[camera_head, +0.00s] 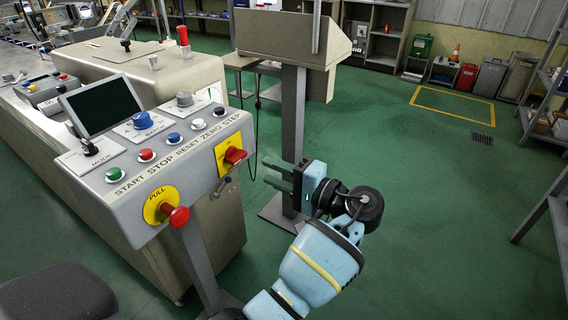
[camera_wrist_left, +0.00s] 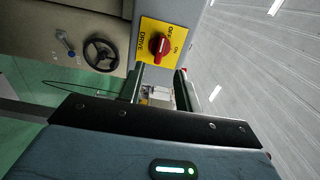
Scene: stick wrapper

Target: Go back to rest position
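My left gripper (camera_head: 271,175) is in front of the control console, to the right of its red rotary switch (camera_head: 235,156) on a yellow plate (camera_head: 222,157). Its two fingers are apart, with nothing between them. In the left wrist view the gripper (camera_wrist_left: 159,74) also shows open, with the red switch (camera_wrist_left: 159,44) beyond the fingertips. A gap to the switch shows in the head view. My right gripper is in neither view.
The console (camera_head: 150,165) carries buttons, a screen (camera_head: 102,106) and a red PULL knob (camera_head: 178,215). A post with a grey stand (camera_head: 293,130) rises behind my gripper. Green floor (camera_head: 430,190) is open to the right; shelves (camera_head: 545,90) line that side.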

